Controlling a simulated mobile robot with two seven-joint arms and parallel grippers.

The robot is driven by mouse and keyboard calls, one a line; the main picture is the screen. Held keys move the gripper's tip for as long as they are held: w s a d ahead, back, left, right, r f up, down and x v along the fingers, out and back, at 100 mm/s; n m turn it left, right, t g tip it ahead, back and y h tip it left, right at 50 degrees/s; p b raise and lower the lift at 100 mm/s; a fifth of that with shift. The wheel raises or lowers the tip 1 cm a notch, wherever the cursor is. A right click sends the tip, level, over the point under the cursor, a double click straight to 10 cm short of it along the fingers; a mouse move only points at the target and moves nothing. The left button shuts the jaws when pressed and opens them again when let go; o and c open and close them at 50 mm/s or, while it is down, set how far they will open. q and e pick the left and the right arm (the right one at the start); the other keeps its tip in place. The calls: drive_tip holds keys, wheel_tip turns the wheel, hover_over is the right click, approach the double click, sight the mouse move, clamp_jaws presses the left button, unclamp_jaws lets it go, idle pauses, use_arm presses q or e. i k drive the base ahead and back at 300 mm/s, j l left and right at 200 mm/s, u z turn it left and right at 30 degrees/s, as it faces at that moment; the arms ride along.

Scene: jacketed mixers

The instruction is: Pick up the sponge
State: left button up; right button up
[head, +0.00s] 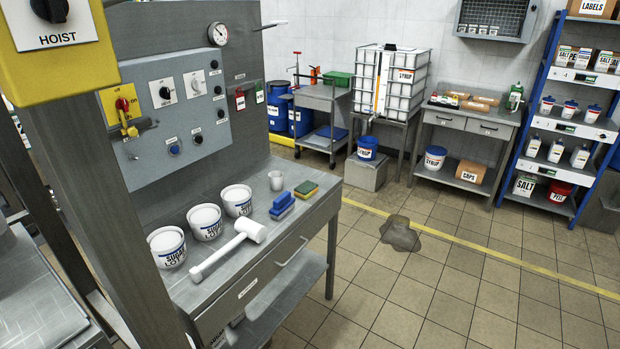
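The sponge (306,188) is a small block with a yellow side and a green top. It lies on the steel bench (236,274) near its far right corner. A blue brush (282,205) lies just to its left, close beside it. A white cup (276,180) stands behind the brush, to the left of the sponge. Neither of my grippers shows in the head view. Nothing is holding the sponge.
Several white tubs, one a sugar tub (205,222), and a white mallet (230,248) share the bench. A grey post (95,200) stands at the left front. A dark puddle (400,235) lies on the tiled floor right of the bench; floor around it is clear.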

sight(307, 189)
drive_tip(key=i+l, duration=0.25)
drive_tip(key=i, duration=0.15)
drive_tip(key=i+l+u, duration=0.1)
drive_tip(key=i, duration=0.35)
drive_tip(key=i+l, duration=0.4)
